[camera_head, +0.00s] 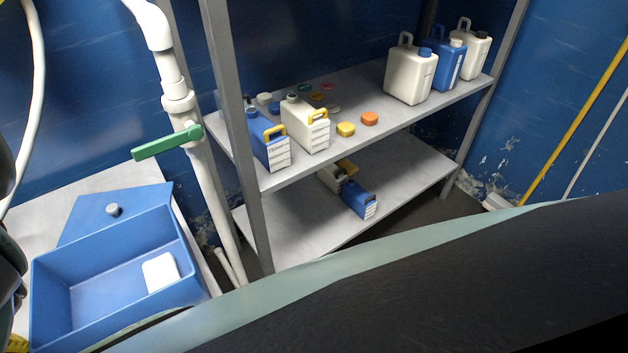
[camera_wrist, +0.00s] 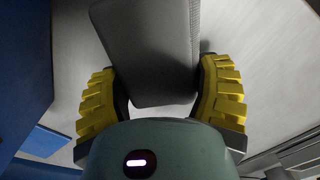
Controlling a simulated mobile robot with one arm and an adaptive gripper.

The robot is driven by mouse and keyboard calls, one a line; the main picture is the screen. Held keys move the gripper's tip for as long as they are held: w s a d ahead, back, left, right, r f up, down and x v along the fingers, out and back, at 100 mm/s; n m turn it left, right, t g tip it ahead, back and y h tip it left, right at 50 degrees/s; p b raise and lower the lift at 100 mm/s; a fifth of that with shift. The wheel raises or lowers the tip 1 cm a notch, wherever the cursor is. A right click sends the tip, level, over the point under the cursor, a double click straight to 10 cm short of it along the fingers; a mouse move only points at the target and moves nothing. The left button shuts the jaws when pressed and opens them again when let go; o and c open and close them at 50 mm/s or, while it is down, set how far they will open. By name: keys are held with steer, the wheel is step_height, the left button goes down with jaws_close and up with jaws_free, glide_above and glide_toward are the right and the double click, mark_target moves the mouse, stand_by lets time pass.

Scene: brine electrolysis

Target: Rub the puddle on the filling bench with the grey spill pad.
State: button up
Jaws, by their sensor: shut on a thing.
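In the wrist view, my gripper (camera_wrist: 158,92) has its two yellow ribbed fingers closed on the sides of the grey spill pad (camera_wrist: 150,38). The pad is a dark grey block that reaches out past the fingertips to the top of the view. A pale bench surface (camera_wrist: 268,60) lies beyond the pad; I cannot tell whether they touch. No puddle can be made out in either view. In the head view, a small piece of yellow finger shows at the lower left edge, and the pad is out of sight.
A blue open box (camera_head: 110,285) with a white piece (camera_head: 160,272) inside stands on a pale top at left. A white pipe with a green lever (camera_head: 166,142) rises beside it. A grey rack (camera_head: 370,118) holds several canisters and caps. My own body covers the lower right.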

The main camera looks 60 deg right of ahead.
steer(key=shift+d+f+b, duration=0.1)
steer(key=shift+f+b, duration=0.6)
steer(key=shift+f, duration=0.1)
steer(key=shift+w, duration=0.15)
steer(key=shift+w+d+f+b, duration=0.1)
steer(key=shift+w+d+b, duration=0.1)
steer(key=shift+w+b, duration=0.4)
steer(key=shift+w+d+b, duration=0.2)
steer(key=shift+w+b, duration=0.3)
steer(key=shift+b, duration=0.4)
steer(key=shift+w+d+r+b, duration=0.15)
steer(key=shift+w+r+b, duration=0.05)
steer(key=shift+w+b, duration=0.15)
steer(key=shift+w+d+f+b, duration=0.25)
steer(key=shift+w+b, duration=0.25)
steer(key=shift+b, duration=0.5)
steer(key=w+b, duration=0.1)
steer(key=b, duration=0.2)
steer(key=shift+w+d+r, duration=0.1)
steer(key=shift+w+d, duration=0.2)
steer(key=shift+w, duration=0.1)
steer(key=shift+w, duration=0.1)
